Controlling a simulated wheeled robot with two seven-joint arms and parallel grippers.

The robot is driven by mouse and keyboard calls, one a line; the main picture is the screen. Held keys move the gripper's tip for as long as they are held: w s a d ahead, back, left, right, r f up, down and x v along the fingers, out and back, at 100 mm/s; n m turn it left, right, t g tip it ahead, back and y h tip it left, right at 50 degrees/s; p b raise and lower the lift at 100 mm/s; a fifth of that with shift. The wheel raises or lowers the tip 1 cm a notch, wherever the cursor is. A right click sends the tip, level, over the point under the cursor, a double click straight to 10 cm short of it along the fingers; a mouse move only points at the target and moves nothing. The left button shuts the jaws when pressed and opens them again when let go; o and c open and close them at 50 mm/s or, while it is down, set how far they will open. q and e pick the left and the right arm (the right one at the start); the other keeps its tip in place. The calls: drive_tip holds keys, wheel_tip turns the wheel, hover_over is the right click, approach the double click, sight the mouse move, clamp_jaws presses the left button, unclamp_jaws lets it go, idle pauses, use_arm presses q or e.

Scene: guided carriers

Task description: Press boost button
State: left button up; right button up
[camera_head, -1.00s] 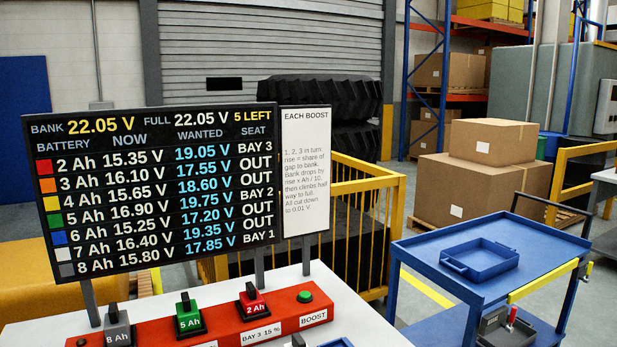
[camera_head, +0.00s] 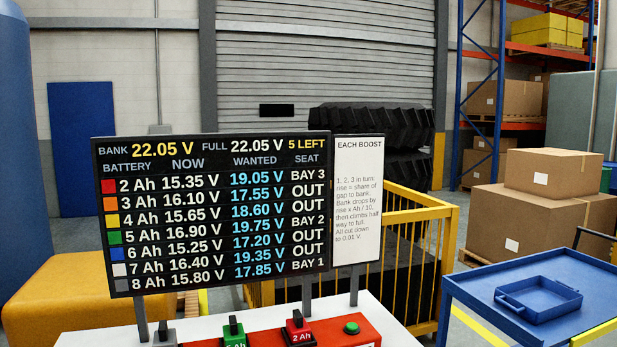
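The green boost button (camera_head: 352,328) sits at the right end of the red charger strip (camera_head: 371,338), low in the head view. Its label is cut off by the bottom edge. Left of it the red 2 Ah battery (camera_head: 298,330), the green 5 Ah battery (camera_head: 233,332) and a grey battery (camera_head: 164,338) stand in the strip. The display board (camera_head: 212,215) behind reads bank 22.05 V, full 22.05 V, 5 left. It lists 2 Ah in bay 3, 5 Ah in bay 2, 8 Ah in bay 1, the others out. Neither gripper is in view.
A white sign (camera_head: 358,200) headed "Each boost" stands right of the board. A blue cart (camera_head: 470,290) with a blue tray (camera_head: 538,297) is at the right. A yellow railing (camera_head: 425,222) stands behind the white table (camera_head: 85,342). Cardboard boxes (camera_head: 540,225) are farther back.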

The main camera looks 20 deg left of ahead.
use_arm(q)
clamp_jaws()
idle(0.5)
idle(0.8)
